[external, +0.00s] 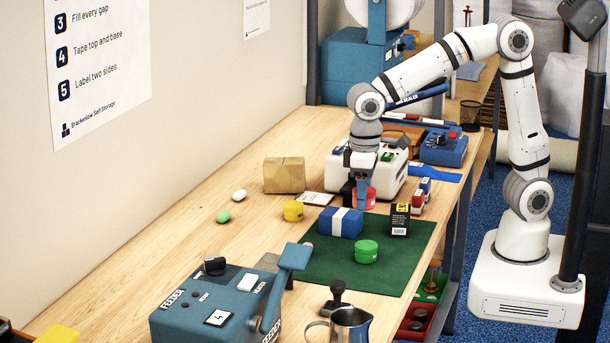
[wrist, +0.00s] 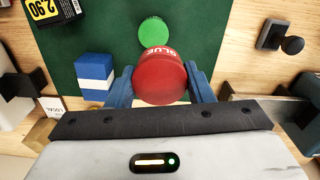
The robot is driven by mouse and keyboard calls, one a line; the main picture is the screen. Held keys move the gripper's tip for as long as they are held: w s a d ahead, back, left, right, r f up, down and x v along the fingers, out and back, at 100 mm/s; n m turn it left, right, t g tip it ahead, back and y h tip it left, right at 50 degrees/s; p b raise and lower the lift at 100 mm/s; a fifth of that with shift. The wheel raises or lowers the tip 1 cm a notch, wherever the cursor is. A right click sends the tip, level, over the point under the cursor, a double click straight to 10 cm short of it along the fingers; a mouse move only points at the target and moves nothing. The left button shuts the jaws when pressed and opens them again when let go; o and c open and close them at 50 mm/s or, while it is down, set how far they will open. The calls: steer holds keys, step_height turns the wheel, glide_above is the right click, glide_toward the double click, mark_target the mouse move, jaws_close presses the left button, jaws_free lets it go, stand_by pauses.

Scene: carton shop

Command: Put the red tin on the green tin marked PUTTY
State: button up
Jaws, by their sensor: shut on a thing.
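The red tin, lettered GLUE (wrist: 160,78), is between the two blue fingers of my gripper (wrist: 160,90) in the wrist view. In the external view the red tin (external: 368,198) shows partly behind my gripper (external: 361,192), over the far part of the green mat. My gripper is shut on it. The green tin (external: 366,251) stands on the mat, nearer the camera and apart from the red tin. It also shows in the wrist view (wrist: 154,31), just beyond the red tin. Its marking is too small to read.
On the green mat (external: 330,270) a blue box with a white band (external: 341,222) and a black price-marked box (external: 400,219) stand near the green tin. A yellow tin (external: 293,211) and brown parcel (external: 284,175) are to the left. A blue feeder machine (external: 215,305) stands in front.

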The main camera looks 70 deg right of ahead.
glide_above(366, 244)
step_height(366, 244, down, 5)
steer(key=shift+a+f, duration=0.1)
steer(key=shift+f, duration=2.25)
steer(key=shift+f, duration=0.2)
steer(key=o, duration=1)
step_height(366, 244, up, 12)
steer(key=shift+r, duration=0.2)
